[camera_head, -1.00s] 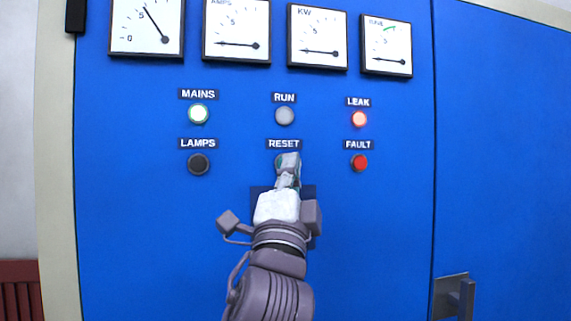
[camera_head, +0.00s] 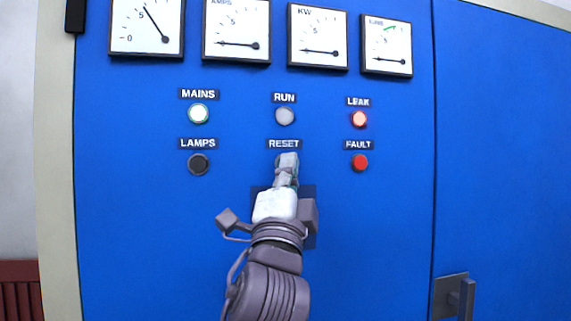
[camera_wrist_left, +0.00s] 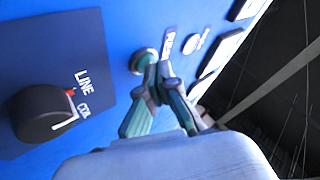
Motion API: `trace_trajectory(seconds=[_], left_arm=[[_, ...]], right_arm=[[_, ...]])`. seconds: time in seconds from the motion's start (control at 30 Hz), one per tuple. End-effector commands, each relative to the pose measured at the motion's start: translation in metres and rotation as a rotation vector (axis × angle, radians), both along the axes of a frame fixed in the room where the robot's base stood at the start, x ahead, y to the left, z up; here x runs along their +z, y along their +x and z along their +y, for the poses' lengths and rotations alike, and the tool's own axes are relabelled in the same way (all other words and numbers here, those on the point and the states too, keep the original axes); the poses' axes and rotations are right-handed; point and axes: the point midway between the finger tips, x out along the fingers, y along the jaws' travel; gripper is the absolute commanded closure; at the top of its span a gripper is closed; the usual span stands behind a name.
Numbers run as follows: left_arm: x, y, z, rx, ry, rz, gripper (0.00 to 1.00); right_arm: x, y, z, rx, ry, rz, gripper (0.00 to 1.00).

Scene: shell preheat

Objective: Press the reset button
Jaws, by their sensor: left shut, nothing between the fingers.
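The reset button (camera_wrist_left: 143,62) shows in the left wrist view as a round button with a pale rim on the blue panel, beside its label. In the head view the RESET label (camera_head: 284,144) is clear, but my gripper covers most of the button below it. My left gripper (camera_head: 288,160) is shut and empty, its fingertips in front of the button just under the label. In the left wrist view the fingertips (camera_wrist_left: 158,72) overlap the button's right edge; I cannot tell whether they touch it. My right gripper is not in view.
The lamps button (camera_head: 199,163) is left and the red fault button (camera_head: 360,162) right. Above are the lit mains lamp (camera_head: 198,114), grey run lamp (camera_head: 285,116) and lit leak lamp (camera_head: 359,119). A black rotary knob (camera_wrist_left: 42,112) protrudes below. A door handle (camera_head: 460,298) is lower right.

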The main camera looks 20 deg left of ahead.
Motion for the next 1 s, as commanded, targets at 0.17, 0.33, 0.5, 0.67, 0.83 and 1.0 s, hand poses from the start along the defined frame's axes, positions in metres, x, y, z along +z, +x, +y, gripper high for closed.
trace_trajectory(seconds=[0.17, 0.33, 0.5, 0.67, 0.83, 1.0], left_arm=[[0.0, 0.002, 0.002, 0.001, -0.001, 0.0, 1.0], [0.0, 0.004, 0.003, 0.001, 0.0, 0.0, 1.0], [0.0, 0.004, 0.003, 0.001, -0.001, 0.001, 1.0], [0.0, 0.004, 0.003, 0.001, -0.001, 0.001, 1.0], [0.0, 0.0, 0.0, 0.001, -0.001, 0.001, 1.0], [-0.001, -0.008, -0.005, -0.001, -0.001, 0.0, 1.0]], right_arm=[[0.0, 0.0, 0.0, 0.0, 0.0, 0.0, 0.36], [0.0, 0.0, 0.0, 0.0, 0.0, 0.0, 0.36], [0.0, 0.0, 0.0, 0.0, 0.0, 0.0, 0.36], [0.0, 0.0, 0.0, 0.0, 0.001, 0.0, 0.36], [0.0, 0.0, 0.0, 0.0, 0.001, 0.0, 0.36], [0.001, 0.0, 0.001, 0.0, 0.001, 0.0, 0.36]])
